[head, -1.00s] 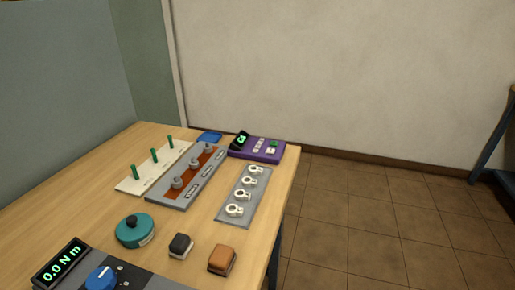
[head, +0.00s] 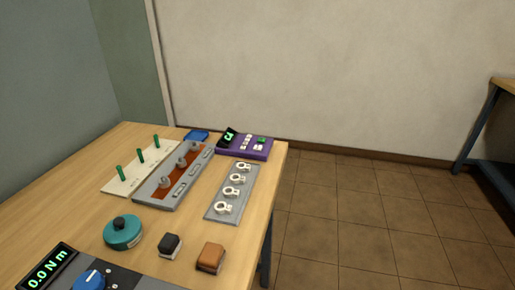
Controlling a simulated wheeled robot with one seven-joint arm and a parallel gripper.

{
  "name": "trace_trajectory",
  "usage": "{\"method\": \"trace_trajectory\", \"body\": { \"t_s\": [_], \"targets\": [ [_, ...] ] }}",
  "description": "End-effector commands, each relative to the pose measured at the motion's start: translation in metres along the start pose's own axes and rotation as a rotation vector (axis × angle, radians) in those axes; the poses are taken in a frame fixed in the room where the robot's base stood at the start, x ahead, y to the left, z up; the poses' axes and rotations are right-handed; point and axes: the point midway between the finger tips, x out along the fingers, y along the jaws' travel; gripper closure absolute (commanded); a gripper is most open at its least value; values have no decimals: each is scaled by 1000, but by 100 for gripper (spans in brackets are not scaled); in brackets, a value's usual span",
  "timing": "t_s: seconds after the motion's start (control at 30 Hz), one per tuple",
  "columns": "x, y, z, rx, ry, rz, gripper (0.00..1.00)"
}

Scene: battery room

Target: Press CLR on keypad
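A purple keypad box (head: 250,153) sits at the far right corner of the wooden table. It has a dark tilted display (head: 228,137) with green characters, several small white keys and one green key (head: 262,140). The lettering on the keys is too small to read, so I cannot tell which is CLR. My gripper is not in view.
On the wooden table (head: 60,210) are a grey plate with white rings (head: 232,192), a grey tray with knobs (head: 160,202), a white board with green pegs (head: 113,185), a teal round device (head: 122,234), black (head: 170,245) and orange (head: 210,257) blocks. Tiled floor (head: 350,220) is clear.

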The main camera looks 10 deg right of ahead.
Motion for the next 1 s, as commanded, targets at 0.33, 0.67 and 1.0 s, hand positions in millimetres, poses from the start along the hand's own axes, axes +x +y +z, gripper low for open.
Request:
{"method": "trace_trajectory", "body": {
  "t_s": [0.33,0.67,1.0],
  "targets": [
    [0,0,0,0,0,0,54],
    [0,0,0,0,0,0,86],
    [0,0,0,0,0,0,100]
  ]
}}
